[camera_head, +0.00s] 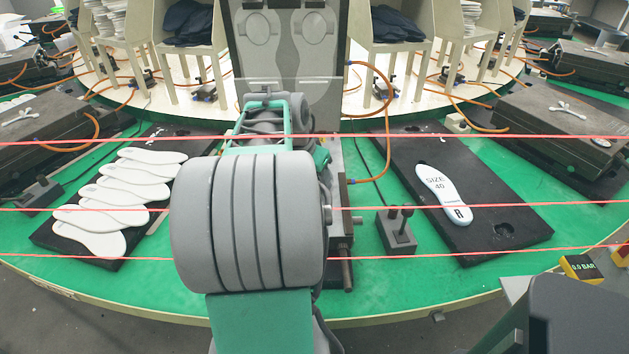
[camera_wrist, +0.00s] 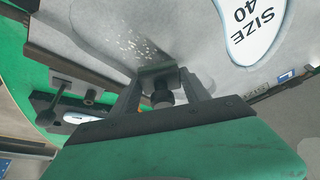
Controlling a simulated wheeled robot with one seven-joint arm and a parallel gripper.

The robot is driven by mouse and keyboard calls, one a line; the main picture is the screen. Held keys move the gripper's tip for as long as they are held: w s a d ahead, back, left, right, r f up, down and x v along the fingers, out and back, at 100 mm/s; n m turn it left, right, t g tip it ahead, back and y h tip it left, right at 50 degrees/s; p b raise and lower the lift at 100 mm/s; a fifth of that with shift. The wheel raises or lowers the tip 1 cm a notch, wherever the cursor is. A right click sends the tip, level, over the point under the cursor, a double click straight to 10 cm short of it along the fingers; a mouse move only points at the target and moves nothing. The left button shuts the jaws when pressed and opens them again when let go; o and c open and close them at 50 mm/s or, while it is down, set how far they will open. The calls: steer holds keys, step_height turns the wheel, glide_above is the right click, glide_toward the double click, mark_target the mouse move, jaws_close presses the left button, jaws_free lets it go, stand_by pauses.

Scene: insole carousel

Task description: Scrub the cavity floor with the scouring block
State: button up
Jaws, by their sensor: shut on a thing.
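In the wrist view my gripper (camera_wrist: 163,90) is shut on the scouring block (camera_wrist: 158,74), a small dark grey-green block between the fingertips. The block is over the pale grey mould surface (camera_wrist: 90,25), close to or touching it; I cannot tell which. White specks (camera_wrist: 135,45) are scattered on that surface just beyond the block. A white insole marked SIZE 40 (camera_wrist: 255,30) lies to the right of the specks. In the head view my arm hides my gripper, the block and the cavity floor. The raised mould lid (camera_head: 285,45) shows two foot shapes.
A black board (camera_head: 400,150) at right carries another SIZE 40 insole (camera_head: 443,195). Several white insoles (camera_head: 128,190) lie at left. A lever box (camera_head: 397,232) stands right of my arm. Red lines (camera_head: 450,207) cross the view. An orange hose (camera_head: 387,110) runs beside the mould.

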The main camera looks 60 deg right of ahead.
steer(key=shift+w+d, duration=0.1)
steer(key=shift+d, duration=0.15)
steer(key=shift+f, duration=0.2)
steer(key=shift+s+a+f+b, duration=0.1)
steer(key=shift+s+a+b, duration=0.25)
steer(key=shift+a, duration=0.4)
steer(key=shift+s+a+f+b, duration=0.1)
steer(key=shift+s+a+b, duration=0.3)
steer(key=shift+a, duration=0.35)
steer(key=shift+s+a+f+b, duration=0.1)
steer(key=shift+s+a+b, duration=0.25)
steer(key=shift+a, duration=0.4)
steer(key=shift+s+a, duration=0.3)
steer(key=shift+a, duration=0.3)
steer(key=shift+s+a, duration=0.35)
steer(key=shift+a, duration=0.3)
steer(key=shift+s+a, duration=0.3)
steer(key=shift+a, duration=0.3)
jaws_close()
step_height(320, 180, up, 6)
steer(key=p, duration=0.4)
steer(key=shift+r, duration=0.2)
steer(key=shift+r, duration=0.1)
